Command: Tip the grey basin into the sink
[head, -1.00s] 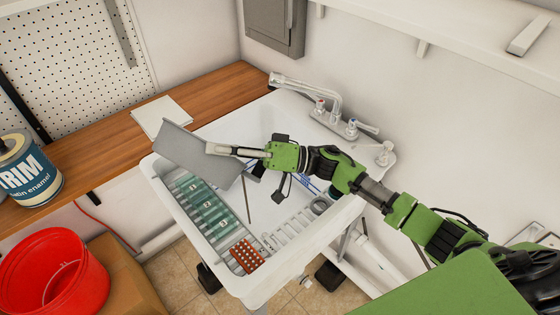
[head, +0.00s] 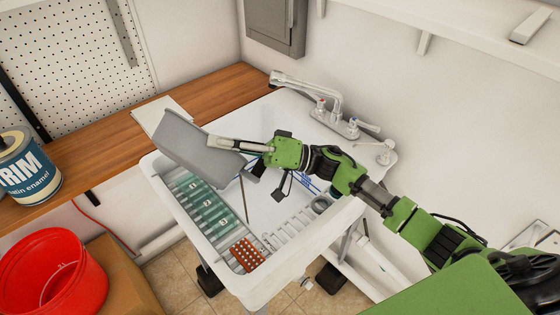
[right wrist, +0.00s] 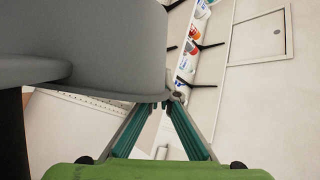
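The grey basin (head: 190,150) is tilted steeply over the left back edge of the white sink (head: 262,287), with its opening turned away from view. My right gripper (head: 213,142) reaches in from the right and is shut on the basin's edge. In the right wrist view the basin (right wrist: 85,40) fills the upper left, and the fingertips of my right gripper (right wrist: 168,100) come together at its rim. The basin's inside is hidden, so I cannot tell what it holds. My left gripper is not in view.
Green bottles (head: 200,208), an orange tray (head: 246,254) and a white rack (head: 290,234) lie in the sink. The faucet (head: 335,100) stands at the back. A paint can (head: 27,172) and paper (head: 150,112) are on the counter. A red bucket (head: 50,275) is lower left.

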